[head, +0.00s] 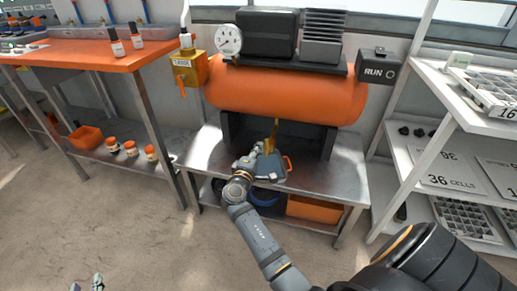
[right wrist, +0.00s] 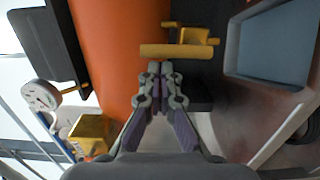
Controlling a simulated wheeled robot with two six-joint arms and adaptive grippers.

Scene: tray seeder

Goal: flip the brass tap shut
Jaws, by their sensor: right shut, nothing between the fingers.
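The brass tap (head: 273,131) hangs under the orange tank in the head view, just beyond my right gripper (head: 257,147). In the right wrist view the tap (right wrist: 195,35) shows as a yellow body with a long bar lying crosswise. The fingers of my right gripper (right wrist: 160,68) are shut and empty. Their tips point at the bar and look close to it; whether they touch it I cannot tell. My left gripper (head: 86,279) is at the bottom left edge of the head view, mostly out of frame. Its two tips show apart, over the floor.
The orange tank (head: 300,95) stands on a metal bench, with a dark support (head: 329,142) beside the tap. A blue-grey tray (head: 270,169) lies below the tap. A yellow box with an orange handle (head: 182,70) and a gauge (head: 228,40) are at the left. White shelving is at right.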

